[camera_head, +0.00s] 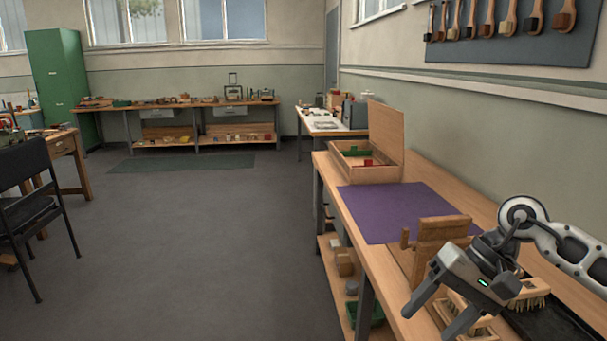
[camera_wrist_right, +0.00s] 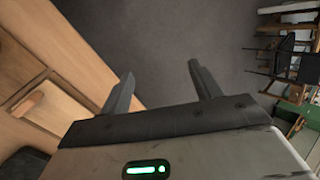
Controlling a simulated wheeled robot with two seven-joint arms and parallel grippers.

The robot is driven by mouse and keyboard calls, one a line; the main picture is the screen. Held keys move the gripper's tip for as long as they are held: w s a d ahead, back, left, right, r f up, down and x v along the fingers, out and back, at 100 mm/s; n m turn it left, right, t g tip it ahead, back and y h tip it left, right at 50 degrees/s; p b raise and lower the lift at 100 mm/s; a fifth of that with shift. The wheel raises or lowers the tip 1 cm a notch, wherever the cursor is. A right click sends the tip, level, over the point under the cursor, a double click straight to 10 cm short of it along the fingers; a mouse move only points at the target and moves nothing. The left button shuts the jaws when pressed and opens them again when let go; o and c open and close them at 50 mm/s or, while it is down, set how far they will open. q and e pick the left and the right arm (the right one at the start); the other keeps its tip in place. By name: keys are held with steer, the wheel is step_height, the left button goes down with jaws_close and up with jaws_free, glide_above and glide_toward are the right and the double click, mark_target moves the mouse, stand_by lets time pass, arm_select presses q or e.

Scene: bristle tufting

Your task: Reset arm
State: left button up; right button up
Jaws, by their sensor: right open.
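My right gripper (camera_head: 428,318) is open and empty at the front edge of the workbench (camera_head: 380,262). Its two fingers also show spread apart in the right wrist view (camera_wrist_right: 160,85), with bench edge and grey floor beyond them. My right arm comes in from the right, over the bench. A wooden jig (camera_head: 440,232) stands on the bench just behind the gripper. Wooden brushes with pale bristles (camera_head: 532,292) lie under and beside the gripper, partly hidden by it. My left gripper does not show.
A purple mat (camera_head: 385,212) lies bare beyond the jig. An open wooden box (camera_head: 368,165) with a raised lid stands at the bench's far end. Brushes hang on a wall board (camera_head: 510,40). A black chair (camera_head: 35,195) stands left. The floor (camera_head: 215,230) between is clear.

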steer(key=s+a+m+t+y+b, duration=0.1)
steer(key=s+a+m+y, duration=0.2)
steer(key=a+m+y, duration=0.45)
steer(key=s+a+m+t+y+b, duration=0.15)
steer(key=a+m+y, duration=0.35)
steer(key=a+m, duration=0.5)
steer(key=d+f+m+t+h, duration=0.2)
steer(key=f+m+t+h, duration=0.25)
steer(key=m, duration=0.75)
steer(key=d+f+m+t+h+b, duration=0.1)
steer(key=d+f+m+t+h, duration=0.3)
steer(key=m, duration=0.8)
steer(key=f+m+t+h, duration=0.3)
steer(key=m+t, duration=0.3)
steer(key=m, duration=0.6)
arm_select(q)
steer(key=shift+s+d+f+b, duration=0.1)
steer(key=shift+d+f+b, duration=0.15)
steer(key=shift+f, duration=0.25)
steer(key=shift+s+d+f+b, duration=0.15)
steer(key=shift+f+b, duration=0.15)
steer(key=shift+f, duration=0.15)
arm_select(e)
steer(key=s+d+f+m+g+h, duration=0.3)
steer(key=s+f+m+g, duration=0.3)
steer(key=s+f+m, duration=0.5)
step_height(320, 180, down, 3)
steer(key=m+h, duration=0.1)
steer(key=m, duration=0.2)
steer(key=shift+d, duration=0.4)
